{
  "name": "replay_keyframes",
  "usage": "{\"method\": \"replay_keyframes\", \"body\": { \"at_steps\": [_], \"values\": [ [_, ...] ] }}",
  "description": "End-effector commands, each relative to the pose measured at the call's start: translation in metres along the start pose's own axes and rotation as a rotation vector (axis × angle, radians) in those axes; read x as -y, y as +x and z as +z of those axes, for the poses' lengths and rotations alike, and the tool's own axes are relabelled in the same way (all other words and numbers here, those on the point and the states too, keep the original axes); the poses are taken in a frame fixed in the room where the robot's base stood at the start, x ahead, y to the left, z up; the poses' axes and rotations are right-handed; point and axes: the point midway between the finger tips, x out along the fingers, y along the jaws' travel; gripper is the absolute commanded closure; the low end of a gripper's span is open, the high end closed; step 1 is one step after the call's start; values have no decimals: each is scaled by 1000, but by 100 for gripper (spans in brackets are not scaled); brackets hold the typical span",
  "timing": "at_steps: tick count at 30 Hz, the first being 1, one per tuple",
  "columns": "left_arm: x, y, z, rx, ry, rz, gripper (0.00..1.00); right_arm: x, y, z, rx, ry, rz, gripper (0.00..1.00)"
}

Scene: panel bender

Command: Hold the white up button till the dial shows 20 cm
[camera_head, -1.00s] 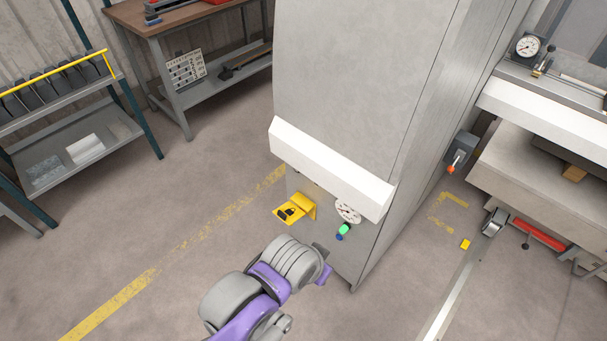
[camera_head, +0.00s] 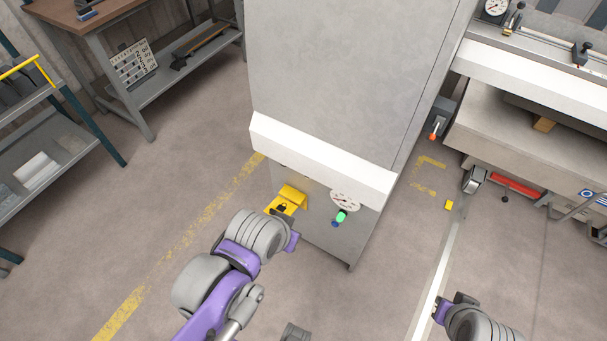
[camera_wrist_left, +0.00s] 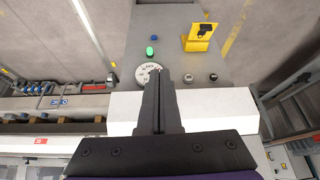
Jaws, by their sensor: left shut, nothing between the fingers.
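The white-faced dial (camera_head: 345,201) is on the grey cabinet's lower panel, under a white ledge; its reading is too small to tell. It also shows in the left wrist view (camera_wrist_left: 146,73), partly covered by my fingers. Two small round buttons sit beside it there, one nearer my fingers (camera_wrist_left: 188,78) and one farther right (camera_wrist_left: 213,77); I cannot surely tell which is the white up button. My left gripper (camera_wrist_left: 160,76) is shut and empty, its tips pointing at the panel between dial and nearer button; contact cannot be told.
A green button (camera_head: 340,216) and a blue one (camera_head: 336,224) are below the dial. A yellow bracket with a padlock (camera_head: 291,197) juts out beside them. The white ledge (camera_head: 320,160) overhangs the panel. Open floor lies left of the cabinet.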

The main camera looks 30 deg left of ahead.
Motion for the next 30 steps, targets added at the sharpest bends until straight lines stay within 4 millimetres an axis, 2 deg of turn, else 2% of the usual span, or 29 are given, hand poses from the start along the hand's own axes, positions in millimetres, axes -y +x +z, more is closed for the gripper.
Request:
{"method": "replay_keyframes", "body": {
  "at_steps": [7, 11, 17, 21, 24, 27, 30],
  "values": [
    [0, 4, 0, 1, -13, 4, 100, 0, 3, 3, 2, 0, 0, 100],
    [3, 29, -2, 3, -94, 34, 100, 0, 19, 17, 13, 0, 0, 100],
    [24, 108, -20, -28, -359, 136, 100, 0, 60, 49, 32, 0, 0, 100],
    [53, 166, -35, -82, -556, 208, 100, 0, 88, 66, 43, 0, 0, 100],
    [76, 201, -41, -122, -669, 250, 100, 0, 104, 75, 49, 0, 0, 100],
    [95, 226, -45, -157, -754, 282, 100, 0, 115, 81, 53, 0, 0, 100],
    [107, 240, -46, -181, -806, 303, 100, 0, 122, 84, 55, 0, 0, 100]
  ]
}}
